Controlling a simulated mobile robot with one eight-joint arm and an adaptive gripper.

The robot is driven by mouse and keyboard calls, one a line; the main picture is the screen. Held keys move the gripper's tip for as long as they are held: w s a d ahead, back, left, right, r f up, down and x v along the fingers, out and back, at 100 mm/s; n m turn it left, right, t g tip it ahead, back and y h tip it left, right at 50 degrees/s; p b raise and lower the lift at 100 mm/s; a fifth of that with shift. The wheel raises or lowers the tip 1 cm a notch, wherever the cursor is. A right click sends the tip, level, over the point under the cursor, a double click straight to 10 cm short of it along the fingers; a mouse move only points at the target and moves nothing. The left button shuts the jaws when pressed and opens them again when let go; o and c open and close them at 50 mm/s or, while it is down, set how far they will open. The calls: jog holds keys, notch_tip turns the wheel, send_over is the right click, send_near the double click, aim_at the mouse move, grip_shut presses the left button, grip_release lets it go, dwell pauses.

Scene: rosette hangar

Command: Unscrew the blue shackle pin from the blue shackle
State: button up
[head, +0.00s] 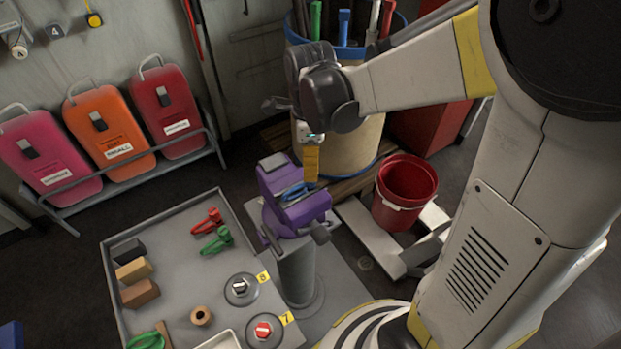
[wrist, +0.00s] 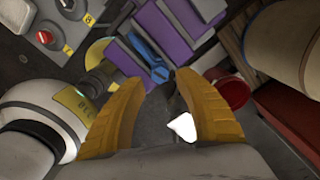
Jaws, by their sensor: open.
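The blue shackle (head: 294,192) sits at the top of a purple vise (head: 310,211), between its jaws as far as I can tell. It also shows in the wrist view (wrist: 146,54), beyond my fingertips, with a rounded blue end towards me. I cannot clearly separate the blue shackle pin from the shackle body in either view. My gripper (head: 312,184) points down over the vise, its yellow fingers just above or beside the shackle. In the wrist view my gripper (wrist: 152,66) has its two yellow fingers apart with nothing held between them. Contact with the shackle cannot be told.
The vise stands on a grey post (head: 297,272). A grey tray (head: 180,265) at left holds red (head: 207,221) and green (head: 217,241) shackles, blocks and numbered discs. A red bucket (head: 404,183) stands right; a tool-filled barrel (head: 350,145) stands behind.

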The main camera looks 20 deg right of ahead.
aim_at(310, 183)
jog(key=m, duration=0.3)
jog(key=shift+f+b, duration=0.85)
jog(key=shift+f, duration=0.15)
jog(key=shift+f+b, duration=0.85)
jog(key=shift+f, duration=0.2)
grip_shut()
